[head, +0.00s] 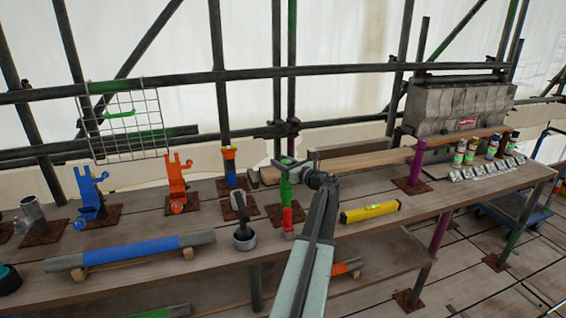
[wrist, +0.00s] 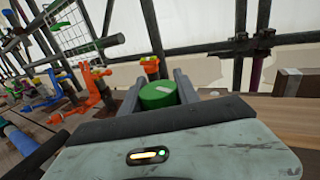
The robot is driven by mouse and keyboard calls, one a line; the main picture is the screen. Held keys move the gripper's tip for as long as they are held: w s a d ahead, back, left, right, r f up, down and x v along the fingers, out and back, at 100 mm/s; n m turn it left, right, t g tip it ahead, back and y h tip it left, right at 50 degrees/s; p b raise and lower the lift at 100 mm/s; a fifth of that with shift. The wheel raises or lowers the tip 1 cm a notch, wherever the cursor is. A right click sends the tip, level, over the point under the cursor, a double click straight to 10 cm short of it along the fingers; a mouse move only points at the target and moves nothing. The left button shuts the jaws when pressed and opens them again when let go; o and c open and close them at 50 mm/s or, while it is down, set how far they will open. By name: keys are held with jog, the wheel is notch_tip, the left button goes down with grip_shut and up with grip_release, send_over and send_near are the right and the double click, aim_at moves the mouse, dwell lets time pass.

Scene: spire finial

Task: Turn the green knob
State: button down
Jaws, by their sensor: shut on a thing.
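The green knob (wrist: 158,96) is a round green cap with a pale mark on top, seen in the wrist view between my two grey fingers. In the head view it shows as a green top (head: 286,163) on a green upright post (head: 286,188) on the bench. My gripper's body covers the knob's near side in the wrist view.
An orange-topped blue post (head: 230,165) stands just left. Orange (head: 177,182) and blue (head: 89,192) fixtures stand farther left. A purple post (head: 416,163) stands right.

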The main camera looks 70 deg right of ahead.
jog(key=shift+w+a+n+y, duration=0.1)
jog(key=shift+a+n+y, duration=0.3)
jog(key=shift+n+y, duration=1.8)
jog(key=shift+a+n+y, duration=0.4)
jog(key=shift+n+y, duration=0.95)
jog(key=shift+y, duration=1.8)
jog(key=shift+w+a+n+y, duration=0.1)
jog(key=shift+a+n+y, duration=0.3)
jog(key=shift+n+y, duration=1.8)
jog(key=shift+s+a+m+y, duration=0.1)
jog(key=shift+m+y, duration=0.25)
jog(key=shift+y, duration=0.3)
jog(key=c, duration=0.9)
grip_release()
